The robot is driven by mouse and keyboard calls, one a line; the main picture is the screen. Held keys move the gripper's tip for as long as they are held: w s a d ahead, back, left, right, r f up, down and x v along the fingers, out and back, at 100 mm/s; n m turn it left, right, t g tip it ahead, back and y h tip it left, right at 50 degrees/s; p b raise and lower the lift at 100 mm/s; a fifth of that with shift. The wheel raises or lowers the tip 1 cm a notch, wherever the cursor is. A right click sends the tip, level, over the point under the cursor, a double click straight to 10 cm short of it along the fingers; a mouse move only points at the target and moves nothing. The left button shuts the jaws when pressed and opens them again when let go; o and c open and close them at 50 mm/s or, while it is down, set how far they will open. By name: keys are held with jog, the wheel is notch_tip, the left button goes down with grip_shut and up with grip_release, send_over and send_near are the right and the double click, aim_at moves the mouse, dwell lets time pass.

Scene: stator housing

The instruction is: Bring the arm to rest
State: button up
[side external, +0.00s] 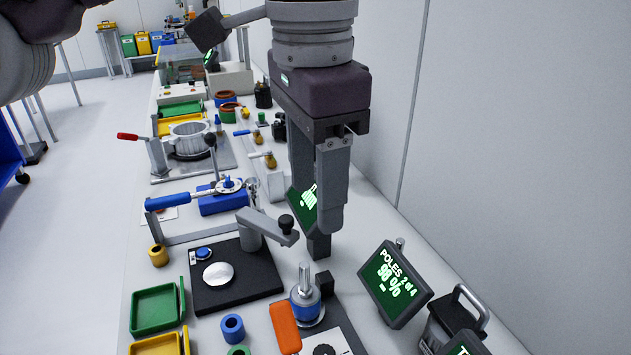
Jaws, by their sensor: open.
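My gripper (324,238) points straight down on the right side of the bench, in front of a dark screen with green marks (305,204). Its jaws are open, seen nearly edge-on, and I see no part between them. The near finger hides part of the far one. The grey ring-shaped housing (187,135) sits in a clamp fixture farther back on the bench, well apart from my gripper.
Left of my gripper, a grey swing arm (262,228) stands on a black plate (237,289). A blue post fixture (306,303) is in front, near an orange block (284,328). A "POLES" screen (394,284) stands to the right. A wall borders the right.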

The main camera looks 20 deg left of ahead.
dwell(0.4)
jog(key=s+a+r+n+t, duration=0.1)
jog(key=s+a+r+n, duration=0.15)
jog(key=a, duration=0.55)
jog(key=s+a+r+n+t, duration=0.1)
jog(key=s+a+r+t, duration=0.15)
jog(key=a, duration=0.55)
jog(key=s+a+f+n+t, duration=0.1)
jog(key=s+a+f+n, duration=0.4)
jog(key=s+a+f, duration=0.6)
jog(key=shift+s+f+t, duration=0.2)
jog(key=shift+s+t, duration=0.15)
jog(key=shift+s, duration=0.75)
